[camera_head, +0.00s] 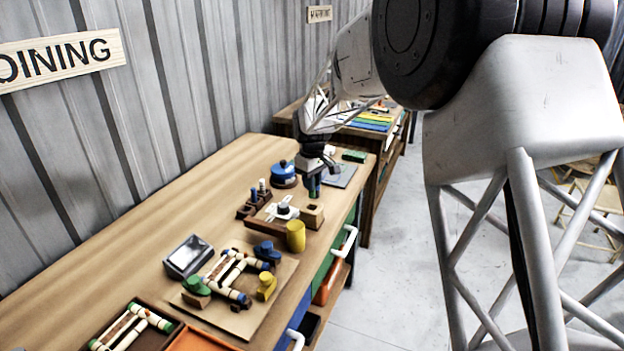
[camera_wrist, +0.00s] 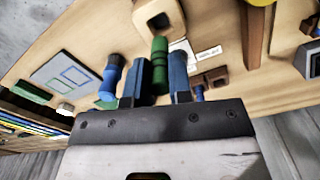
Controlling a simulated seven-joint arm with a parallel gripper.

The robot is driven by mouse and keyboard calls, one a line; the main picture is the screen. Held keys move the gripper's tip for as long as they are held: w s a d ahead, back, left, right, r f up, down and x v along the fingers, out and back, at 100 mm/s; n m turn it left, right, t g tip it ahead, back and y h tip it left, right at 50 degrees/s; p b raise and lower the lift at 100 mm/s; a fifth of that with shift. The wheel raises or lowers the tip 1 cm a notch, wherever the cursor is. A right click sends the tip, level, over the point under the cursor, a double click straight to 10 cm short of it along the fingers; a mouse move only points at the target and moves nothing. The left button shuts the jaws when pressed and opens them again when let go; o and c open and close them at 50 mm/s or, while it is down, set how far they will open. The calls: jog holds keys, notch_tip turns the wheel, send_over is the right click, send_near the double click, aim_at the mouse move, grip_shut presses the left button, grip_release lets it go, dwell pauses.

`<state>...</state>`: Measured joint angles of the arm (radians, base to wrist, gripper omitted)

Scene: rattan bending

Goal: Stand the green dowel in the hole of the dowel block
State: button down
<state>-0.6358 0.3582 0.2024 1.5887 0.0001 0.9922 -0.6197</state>
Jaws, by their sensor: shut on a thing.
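The green dowel (camera_wrist: 159,58) is between the two blue fingers of my gripper (camera_wrist: 160,72) in the wrist view, and my gripper is shut on it. Its far end sticks out past the fingertips towards the dowel block. The dowel block (camera_wrist: 145,17) is a pale wooden block with a dark square-looking hole, at the top of the wrist view. The dowel is hard to tell from the fingers there.
A yellow cylinder (camera_head: 296,236) stands in front of the block. A wooden tray with a white part (camera_head: 281,211) lies to its left, and a blue round container (camera_head: 284,174) stands behind. A grey plate (camera_head: 340,176) lies at the right. The bench's right edge is close.

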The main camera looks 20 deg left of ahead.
aim_at(312, 197)
jog(key=shift+f, duration=2.65)
jog(key=shift+f, duration=0.3)
jog(key=c, duration=0.9)
grip_release()
jog(key=shift+c, duration=0.2)
jog(key=shift+r, duration=0.15)
jog(key=shift+r, duration=4.4)
